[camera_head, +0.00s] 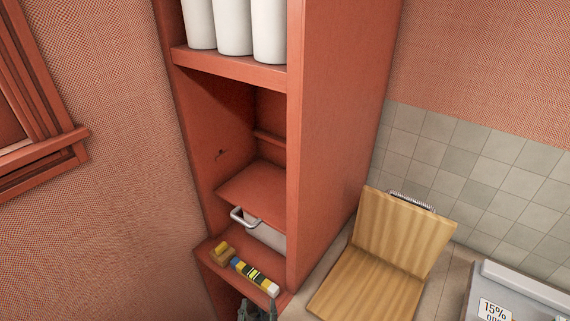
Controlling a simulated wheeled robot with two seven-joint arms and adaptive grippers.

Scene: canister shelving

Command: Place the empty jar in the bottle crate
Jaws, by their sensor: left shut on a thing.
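My left gripper (260,310) shows only as dark grey finger parts at the bottom edge, in front of the red shelf unit's lower part. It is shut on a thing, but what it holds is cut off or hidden. I cannot make out an empty jar for certain. Three white canisters (234,25) stand in a row on the upper shelf, their tops out of view. I see nothing that is clearly a bottle crate. My right gripper is not in view.
The red shelf unit (335,130) has an empty middle compartment. Below it is a pale container (265,233) with a metal handle. A striped block-like item (253,275) lies on the lower ledge. A folded wooden board (385,265) and a grey box (515,297) are at right.

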